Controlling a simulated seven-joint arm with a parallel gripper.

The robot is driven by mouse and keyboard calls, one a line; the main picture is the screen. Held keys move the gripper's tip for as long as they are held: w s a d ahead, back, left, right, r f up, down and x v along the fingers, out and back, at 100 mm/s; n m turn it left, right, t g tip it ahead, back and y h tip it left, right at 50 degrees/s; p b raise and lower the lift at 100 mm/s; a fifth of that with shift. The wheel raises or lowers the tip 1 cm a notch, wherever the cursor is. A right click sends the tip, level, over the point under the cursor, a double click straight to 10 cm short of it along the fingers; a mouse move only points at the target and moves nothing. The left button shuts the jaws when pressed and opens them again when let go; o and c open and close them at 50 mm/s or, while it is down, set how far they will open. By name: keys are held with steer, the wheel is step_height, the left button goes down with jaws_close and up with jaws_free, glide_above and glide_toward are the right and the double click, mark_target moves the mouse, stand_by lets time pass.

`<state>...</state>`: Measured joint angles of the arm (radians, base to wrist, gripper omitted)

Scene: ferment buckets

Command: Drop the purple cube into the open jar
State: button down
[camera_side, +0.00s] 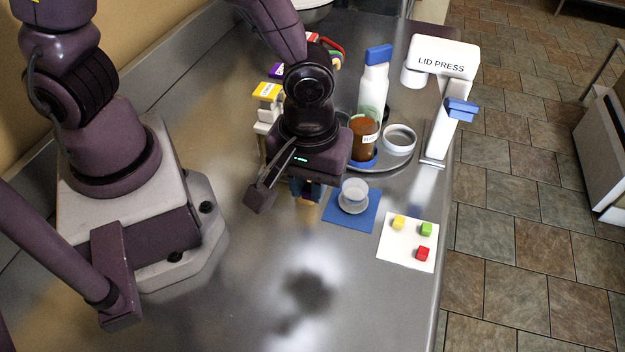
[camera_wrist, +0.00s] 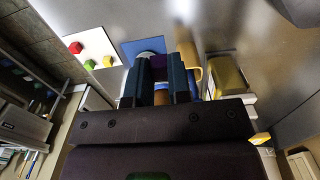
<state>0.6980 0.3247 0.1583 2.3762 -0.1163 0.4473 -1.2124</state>
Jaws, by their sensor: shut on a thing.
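My gripper (camera_side: 305,192) hangs above the metal counter, just left of the blue mat (camera_side: 339,219). In the wrist view my gripper's fingers (camera_wrist: 160,75) are shut on the purple cube (camera_wrist: 158,62), a dark purple patch between the fingertips. The cube cannot be made out in the side view. The open jar (camera_side: 354,190), small, clear and whitish, stands upright on the blue mat, to the right of the gripper. In the wrist view the fingers partly cover the mat (camera_wrist: 129,46) and the jar.
A white card (camera_side: 401,253) beside the mat holds a yellow cube (camera_side: 398,222), a green cube (camera_side: 426,229) and a red cube (camera_side: 422,253). Behind the jar stand a brown-filled jar (camera_side: 363,138), a blue-capped bottle (camera_side: 373,88) and the lid press (camera_side: 443,60). The front counter is clear.

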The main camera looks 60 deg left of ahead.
steer(key=shift+w+a, duration=0.15)
steer(key=shift+a, duration=0.2)
steer(key=w+a+r, duration=0.5)
steer(key=w, duration=0.4)
steer(key=w+a+r, duration=0.4)
steer(key=w+a, duration=0.2)
steer(key=w, duration=0.2)
steer(key=shift+w+d+f, duration=0.1)
steer(key=shift+d+f, duration=0.05)
steer(key=shift+f, duration=1.2)
steer(key=shift+w+d+f, duration=0.1)
steer(key=shift+f, duration=1.25)
steer(key=c, duration=1)
jaws_free()
